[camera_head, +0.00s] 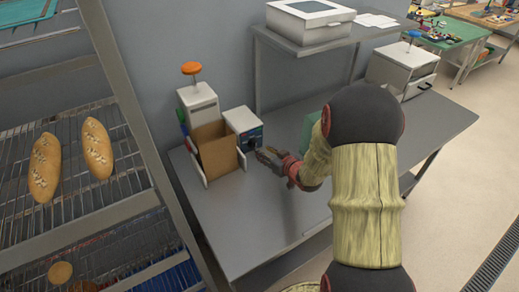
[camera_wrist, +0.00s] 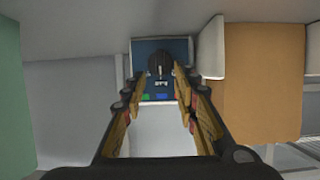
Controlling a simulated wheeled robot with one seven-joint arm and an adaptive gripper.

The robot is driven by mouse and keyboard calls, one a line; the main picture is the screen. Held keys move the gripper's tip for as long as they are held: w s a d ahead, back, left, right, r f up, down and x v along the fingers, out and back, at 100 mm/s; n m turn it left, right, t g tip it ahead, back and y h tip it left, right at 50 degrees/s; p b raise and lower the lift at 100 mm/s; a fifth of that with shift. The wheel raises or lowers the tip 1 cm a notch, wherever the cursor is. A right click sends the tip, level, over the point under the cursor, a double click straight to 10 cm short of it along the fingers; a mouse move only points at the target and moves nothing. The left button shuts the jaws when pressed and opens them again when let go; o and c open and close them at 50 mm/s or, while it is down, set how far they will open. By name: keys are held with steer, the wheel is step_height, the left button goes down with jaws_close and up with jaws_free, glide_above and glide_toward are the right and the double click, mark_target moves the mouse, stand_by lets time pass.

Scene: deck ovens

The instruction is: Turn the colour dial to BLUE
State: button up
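The colour dial (camera_wrist: 161,66) is a dark round knob with a pale pointer mark, on a blue panel (camera_wrist: 145,50) in the wrist view. Green and blue patches show on the panel below it in that picture. In the head view the panel is on a small white box (camera_head: 240,121) on the grey bench. My gripper (camera_head: 265,156) is just in front of this panel. In the wrist view my gripper (camera_wrist: 161,88) is open, with its fingers apart on either side of the dial's line. I cannot tell whether they touch the dial, or which colour it points to.
An open brown box (camera_head: 217,152) stands left of the panel, beside a white unit with an orange knob (camera_head: 191,69). A green object (camera_head: 311,128) is partly hidden behind my arm. A bread rack (camera_head: 65,205) stands at the left. The bench front (camera_head: 250,220) is clear.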

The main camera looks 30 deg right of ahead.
steer(key=v, duration=0.5)
steer(key=shift+s+r, duration=0.15)
steer(key=shift+s, duration=0.2)
